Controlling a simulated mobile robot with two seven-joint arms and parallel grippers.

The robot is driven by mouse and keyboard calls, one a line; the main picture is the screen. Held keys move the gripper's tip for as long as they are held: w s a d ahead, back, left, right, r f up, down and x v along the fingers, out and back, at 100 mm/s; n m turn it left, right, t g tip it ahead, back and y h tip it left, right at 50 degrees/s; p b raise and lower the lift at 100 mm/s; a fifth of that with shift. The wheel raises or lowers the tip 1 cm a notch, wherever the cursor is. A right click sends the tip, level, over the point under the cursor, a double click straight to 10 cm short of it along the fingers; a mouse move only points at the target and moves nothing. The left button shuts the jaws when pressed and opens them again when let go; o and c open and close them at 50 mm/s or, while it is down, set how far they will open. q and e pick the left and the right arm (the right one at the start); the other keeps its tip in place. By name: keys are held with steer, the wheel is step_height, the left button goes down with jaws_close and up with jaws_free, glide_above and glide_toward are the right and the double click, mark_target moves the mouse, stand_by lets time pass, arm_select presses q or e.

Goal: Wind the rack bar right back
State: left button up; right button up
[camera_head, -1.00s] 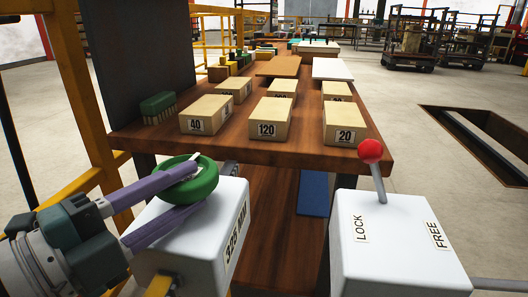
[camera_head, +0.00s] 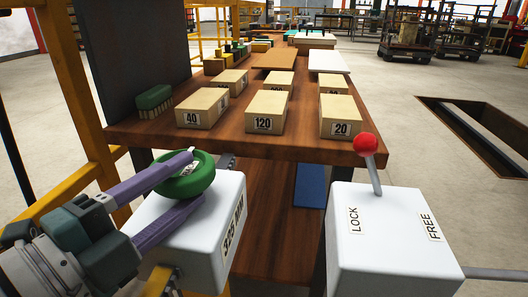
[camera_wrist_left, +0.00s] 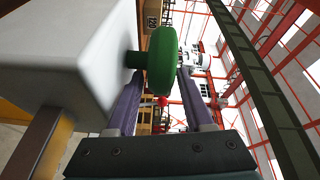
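The green handwheel (camera_head: 187,180) sits on top of a white box (camera_head: 195,225) labelled "325 MM". My left gripper (camera_head: 198,178) reaches in from the left, its two purple fingers on either side of the wheel. In the left wrist view the wheel (camera_wrist_left: 162,60) is edge-on between the fingers, which look spread with slight gaps. A second white box (camera_head: 385,245) marked LOCK and FREE carries a lever with a red knob (camera_head: 366,145), leaning toward LOCK. I cannot pick out the rack bar with certainty. My right gripper is out of view.
A wooden bench (camera_head: 300,147) behind carries numbered blocks, including 40 (camera_head: 202,108), 120 (camera_head: 265,112) and 20 (camera_head: 341,116), and a green brush (camera_head: 154,101). A yellow frame (camera_head: 75,100) stands at left. A grey rod (camera_head: 495,273) extends at lower right.

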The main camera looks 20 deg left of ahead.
arm_select(q)
steer(key=s+a, duration=0.1)
steer(key=s, duration=0.9)
steer(key=shift+a, duration=0.15)
steer(key=shift+w+r+p, duration=0.1)
steer(key=shift+r+p, duration=0.05)
steer(key=shift+p, duration=0.15)
steer(key=w+a+r+n+g+y+p, duration=0.1)
steer(key=w+r+n+g+y+p, duration=0.15)
steer(key=r+n+p, duration=0.4)
steer(key=w+a+r+n+g+y+p, duration=0.15)
steer(key=r+n+g+p, duration=0.25)
steer(key=p, duration=0.6)
steer(key=s+d+r+n+g+h+p, duration=0.2)
steer(key=s+d+r+n+g+p, duration=0.3)
steer(key=s+d+r+g+p, duration=0.45)
steer(key=a+r+t+p, duration=0.2)
steer(key=a+r+p, duration=0.1)
steer(key=r+p, duration=3.3)
steer(key=p, duration=0.2)
steer(key=shift+r+p, duration=0.35)
